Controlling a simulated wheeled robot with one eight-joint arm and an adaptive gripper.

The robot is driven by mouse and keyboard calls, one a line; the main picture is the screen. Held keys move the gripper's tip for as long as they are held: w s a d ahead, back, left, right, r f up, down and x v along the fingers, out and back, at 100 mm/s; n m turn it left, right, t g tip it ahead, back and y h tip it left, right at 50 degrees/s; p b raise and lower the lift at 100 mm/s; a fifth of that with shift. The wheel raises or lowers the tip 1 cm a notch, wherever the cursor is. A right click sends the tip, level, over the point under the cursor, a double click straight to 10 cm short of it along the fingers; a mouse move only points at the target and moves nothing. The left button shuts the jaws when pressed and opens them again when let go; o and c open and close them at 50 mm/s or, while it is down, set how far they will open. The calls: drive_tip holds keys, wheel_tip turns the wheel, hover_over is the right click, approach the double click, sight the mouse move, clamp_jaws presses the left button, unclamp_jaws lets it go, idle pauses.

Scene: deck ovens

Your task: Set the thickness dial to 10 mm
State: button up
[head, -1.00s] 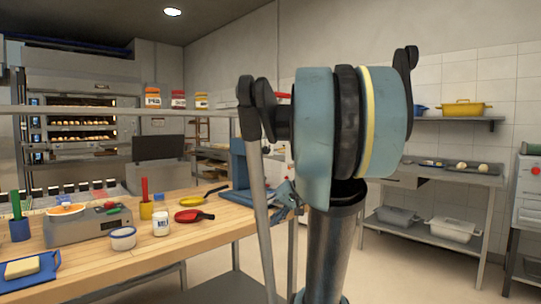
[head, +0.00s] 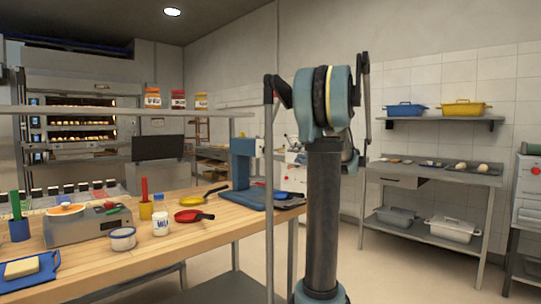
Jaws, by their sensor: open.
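I cannot make out a thickness dial or its markings in the head view. A pale machine (head: 294,162) stands behind the worktable, partly hidden by my arm and too small to read. Another white machine (head: 530,200), with a red round button (head: 535,171), is cut off by the right edge. My arm stands upright right of the middle, its upper links folded at the top of the column. I cannot make out my gripper; the column and links may hide it.
Lit deck ovens (head: 80,120) are behind. A steel table (head: 440,172) and wall shelf (head: 430,119) stand right. The floor right of my column is clear.

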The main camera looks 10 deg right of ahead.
sight(268, 151)
drive_tip(key=x, duration=1.6)
drive_tip(key=shift+w+a, duration=0.15)
drive_tip(key=shift+w, duration=0.05)
drive_tip(key=c, duration=1.1)
